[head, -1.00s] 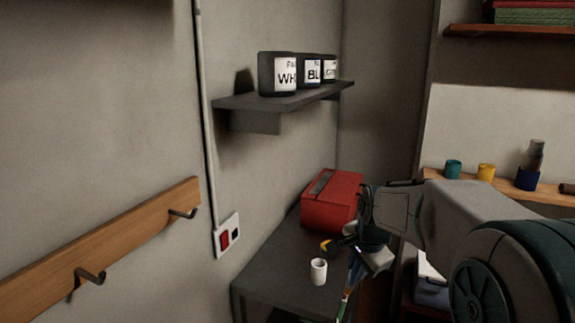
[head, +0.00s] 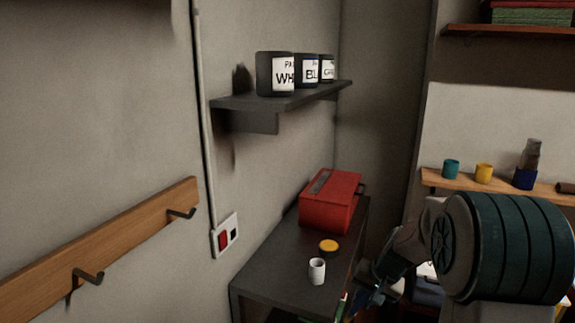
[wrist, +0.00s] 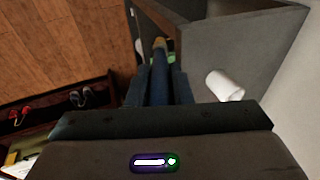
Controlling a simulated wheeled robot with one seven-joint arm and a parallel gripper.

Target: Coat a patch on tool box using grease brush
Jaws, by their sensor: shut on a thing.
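The red tool box (head: 330,203) sits at the far end of the dark side table, against the wall. My gripper (wrist: 160,85) is shut on a slim dark-blue thing with a tan tip, which seems to be the grease brush (wrist: 159,58). It points away from the wrist, past the table's edge. In the head view my gripper (head: 372,289) is low at the table's right side, apart from the tool box, and the brush is hard to make out.
A white cup (head: 317,271) and a yellow disc (head: 329,245) stand on the dark table (head: 275,270). Labelled cans (head: 276,74) stand on the wall shelf (head: 285,103). Coloured cups (head: 484,173) and a bottle line the right shelf. Table space around the cup is free.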

